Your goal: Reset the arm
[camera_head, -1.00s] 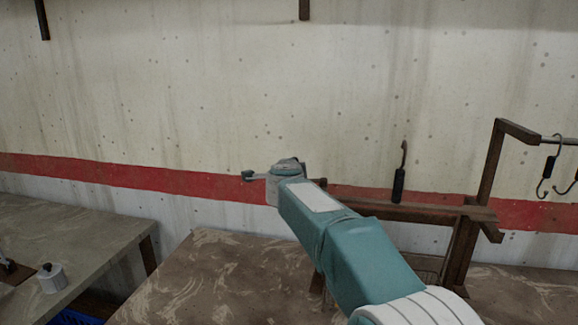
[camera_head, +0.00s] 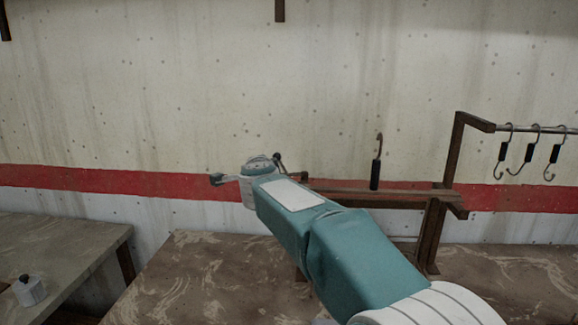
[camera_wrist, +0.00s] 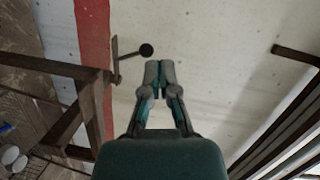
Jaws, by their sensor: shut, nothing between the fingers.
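My arm (camera_head: 325,235) reaches up and away over the brown marbled table in the head view. Its wrist end is raised in front of the wall, left of the wooden rack (camera_head: 380,200). In the wrist view my gripper (camera_wrist: 160,70) has its two fingers together, with nothing between them. The fingers stand before the pale wall. The fingertips cannot be made out clearly in the head view.
A hook with a black grip (camera_head: 376,172) stands upright on the rack's beam. Several S-shaped hooks (camera_head: 530,152) hang from the rail at right. A grey table (camera_head: 70,250) with a small metal pot (camera_head: 29,290) is at left. The brown table (camera_head: 205,275) is mostly bare.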

